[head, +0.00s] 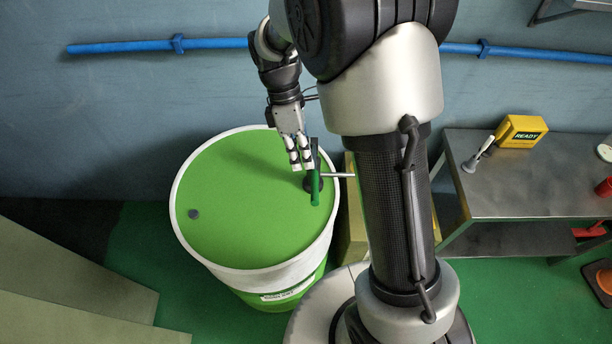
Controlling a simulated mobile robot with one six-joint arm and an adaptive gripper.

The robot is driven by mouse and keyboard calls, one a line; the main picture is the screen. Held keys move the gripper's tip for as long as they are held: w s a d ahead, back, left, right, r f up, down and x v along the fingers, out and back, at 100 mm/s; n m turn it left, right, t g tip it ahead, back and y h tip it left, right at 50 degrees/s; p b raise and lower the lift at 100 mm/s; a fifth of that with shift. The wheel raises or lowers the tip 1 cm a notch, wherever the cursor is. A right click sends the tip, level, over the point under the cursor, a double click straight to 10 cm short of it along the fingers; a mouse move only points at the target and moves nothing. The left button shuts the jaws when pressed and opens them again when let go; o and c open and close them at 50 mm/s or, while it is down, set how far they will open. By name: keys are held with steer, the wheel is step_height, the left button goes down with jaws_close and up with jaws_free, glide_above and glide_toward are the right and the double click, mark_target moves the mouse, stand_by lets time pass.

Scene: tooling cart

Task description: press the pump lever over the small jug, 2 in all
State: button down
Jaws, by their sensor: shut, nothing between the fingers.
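The green pump lever (315,189) sits on top of a green drum (235,200) with a white rim, near the drum's right side. A metal spout (340,175) runs from the pump to the right, toward my arm. My gripper (301,169) is shut and empty, pointing down just left of the upper part of the pump. I cannot tell whether its fingertips touch the pump or lever. The small jug is not visible; my arm hides the area beyond the spout.
A yellowish stand (354,222) is partly hidden between drum and arm. A metal cart (520,185) at right bears a yellow READY box (520,131) and a red cup (604,187). An orange cone (604,281) stands at far right. A blue pipe (120,46) crosses the wall.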

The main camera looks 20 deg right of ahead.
steer(key=x, duration=0.5)
steer(key=shift+s+f, duration=0.15)
steer(key=shift+f, duration=0.05)
step_height(320, 180, down, 11)
steer(key=s+t+b, duration=0.2)
steer(key=b, duration=0.6)
steer(key=shift+s+a+f+h, duration=0.2)
steer(key=shift+s+a+h, duration=0.1)
steer(key=shift+a, duration=0.05)
